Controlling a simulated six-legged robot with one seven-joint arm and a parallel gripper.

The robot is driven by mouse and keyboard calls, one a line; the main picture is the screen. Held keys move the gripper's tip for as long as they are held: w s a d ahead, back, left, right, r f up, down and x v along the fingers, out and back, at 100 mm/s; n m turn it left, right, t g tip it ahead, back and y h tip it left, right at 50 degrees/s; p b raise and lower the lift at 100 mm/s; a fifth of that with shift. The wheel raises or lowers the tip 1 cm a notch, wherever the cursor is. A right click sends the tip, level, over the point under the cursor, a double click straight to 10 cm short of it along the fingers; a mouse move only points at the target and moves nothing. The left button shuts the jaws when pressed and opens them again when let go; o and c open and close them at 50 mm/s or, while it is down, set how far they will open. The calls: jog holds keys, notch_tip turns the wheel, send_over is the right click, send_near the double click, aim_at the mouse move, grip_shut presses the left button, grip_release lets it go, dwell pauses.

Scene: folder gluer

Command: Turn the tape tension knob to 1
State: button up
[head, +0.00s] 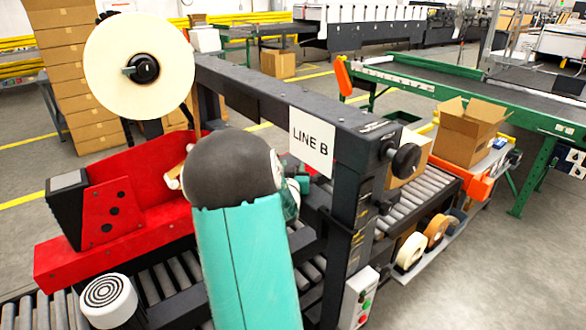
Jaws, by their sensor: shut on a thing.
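No knob with a readable scale or number shows, so I cannot tell which one is the tape tension knob or where it points. A black hub (145,68) with a small lever sits at the centre of the big cream tape roll (110,40). A round black knob (405,160) stands on the right post of the frame.
A dark frame with a "LINE B" sign (311,142) spans the roller conveyor (415,195). A control box with buttons (357,298) is at its lower right. An open carton (469,130) stands on the right. Spare tape rolls (410,252) lie on a low shelf. Open floor lies lower right.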

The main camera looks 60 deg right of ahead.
jog(key=o, duration=0.9)
jog(key=shift+o, duration=0.2)
jog(key=v, duration=1.4)
